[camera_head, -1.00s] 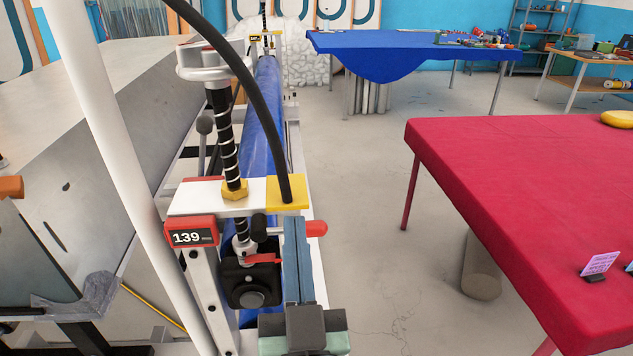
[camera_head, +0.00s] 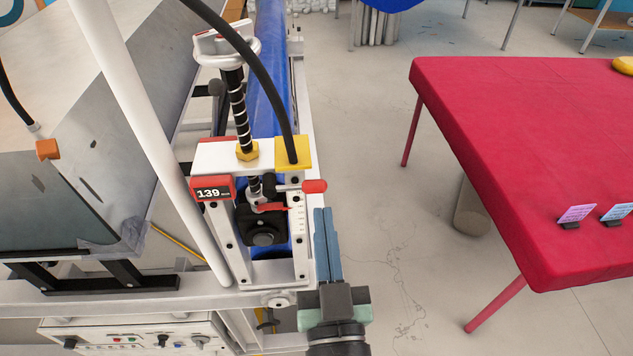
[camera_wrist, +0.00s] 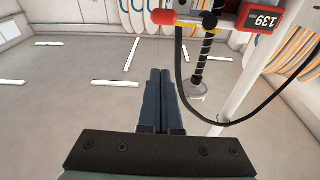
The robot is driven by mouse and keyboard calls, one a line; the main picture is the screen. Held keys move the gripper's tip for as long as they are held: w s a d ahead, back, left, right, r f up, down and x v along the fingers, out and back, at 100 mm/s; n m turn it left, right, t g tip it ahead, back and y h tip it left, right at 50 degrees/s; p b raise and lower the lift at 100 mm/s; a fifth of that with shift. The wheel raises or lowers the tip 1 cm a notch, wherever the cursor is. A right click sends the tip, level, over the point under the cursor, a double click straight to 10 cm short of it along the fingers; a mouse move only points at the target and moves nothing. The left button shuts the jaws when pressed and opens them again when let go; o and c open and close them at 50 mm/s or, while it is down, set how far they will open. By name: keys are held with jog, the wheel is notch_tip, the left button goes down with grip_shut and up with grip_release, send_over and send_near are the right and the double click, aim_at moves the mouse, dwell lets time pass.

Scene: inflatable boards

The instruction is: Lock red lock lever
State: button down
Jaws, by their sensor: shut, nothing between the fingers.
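The red-tipped lever (camera_head: 314,186) sticks out to the right from a black pivot on the machine's white upright, below the yellow block. Its red end also shows in the wrist view (camera_wrist: 163,17), at the top. A smaller red lever (camera_head: 272,207) sits on the black clamp block inside the frame. My gripper (camera_head: 322,210) is just below and right of the red-tipped lever's end in the picture, with its blue-grey fingers closed together and empty. In the wrist view the gripper (camera_wrist: 160,72) points towards open floor, below the red end, with a gap in the picture.
A red display (camera_head: 210,190) reads 139. A black hose (camera_head: 268,75) arcs down to the yellow block (camera_head: 292,151), beside the threaded spindle (camera_head: 238,110). A white pole (camera_head: 150,145) stands at left.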

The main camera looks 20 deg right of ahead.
jog(key=w, duration=0.1)
notch_tip(320, 180, up, 2)
jog(key=p, duration=0.6)
send_over(317, 191)
jog(key=shift+s+a+f+b, duration=0.1)
jog(key=shift+s+f+b, duration=0.05)
jog(key=shift+f+b, duration=0.55)
jog(key=shift+s+a+f+b, duration=0.1)
jog(key=shift+s+f+b, duration=0.1)
jog(key=shift+f+b, duration=0.4)
jog(key=shift+s+a+f+b, duration=0.1)
jog(key=shift+s+f+b, duration=0.05)
jog(key=shift+f+b, duration=0.55)
jog(key=shift+f, duration=0.15)
jog(key=shift+w+f+m+b, duration=0.1)
jog(key=shift+f+m+b, duration=0.15)
jog(key=shift+b, duration=0.25)
jog(key=shift+s+d+r+m+h+b, duration=0.1)
jog(key=shift+s+m+h+b, duration=0.15)
jog(key=shift+m+b, duration=0.3)
jog(key=shift+w, duration=0.1)
